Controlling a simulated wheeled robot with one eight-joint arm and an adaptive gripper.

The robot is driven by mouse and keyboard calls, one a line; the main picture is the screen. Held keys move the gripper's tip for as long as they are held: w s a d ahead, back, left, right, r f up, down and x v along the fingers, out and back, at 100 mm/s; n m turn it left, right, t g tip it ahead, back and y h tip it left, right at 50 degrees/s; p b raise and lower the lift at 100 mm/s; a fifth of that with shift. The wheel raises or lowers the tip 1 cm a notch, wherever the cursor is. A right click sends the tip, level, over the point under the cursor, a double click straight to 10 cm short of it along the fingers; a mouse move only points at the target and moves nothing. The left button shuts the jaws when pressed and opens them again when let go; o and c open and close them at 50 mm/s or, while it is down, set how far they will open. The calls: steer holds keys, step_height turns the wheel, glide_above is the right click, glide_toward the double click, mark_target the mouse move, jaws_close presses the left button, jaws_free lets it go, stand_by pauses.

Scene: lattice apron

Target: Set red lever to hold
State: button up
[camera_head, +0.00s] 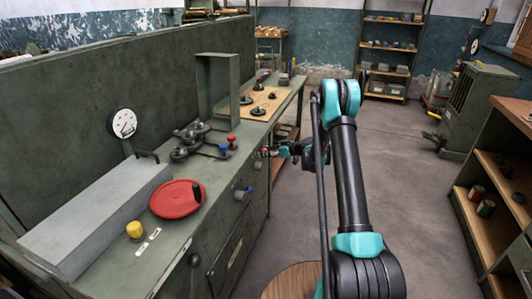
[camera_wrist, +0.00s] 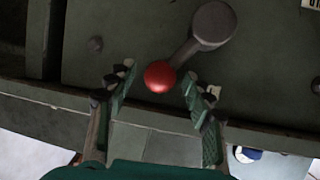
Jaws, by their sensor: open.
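The red lever has a red ball knob (camera_wrist: 159,76) on a short grey arm that runs up and right to a round grey hub (camera_wrist: 214,24) in the wrist view. It is mounted on the green front panel of the bench. My gripper (camera_wrist: 158,88) is open, with one finger on each side of the red ball and a visible gap on both sides. In the head view my gripper (camera_head: 272,152) is at the bench front, beside the small red knob, and partly hides the lever.
The green bench (camera_head: 232,232) carries a red handwheel (camera_head: 177,199), a yellow knob (camera_head: 134,230), a gauge (camera_head: 122,123) and small red and blue knobs. Another lever (camera_head: 242,193) is on the front panel.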

steer(key=shift+w+a, duration=0.1)
steer(key=shift+a, duration=0.05)
jaws_close()
stand_by(0.4)
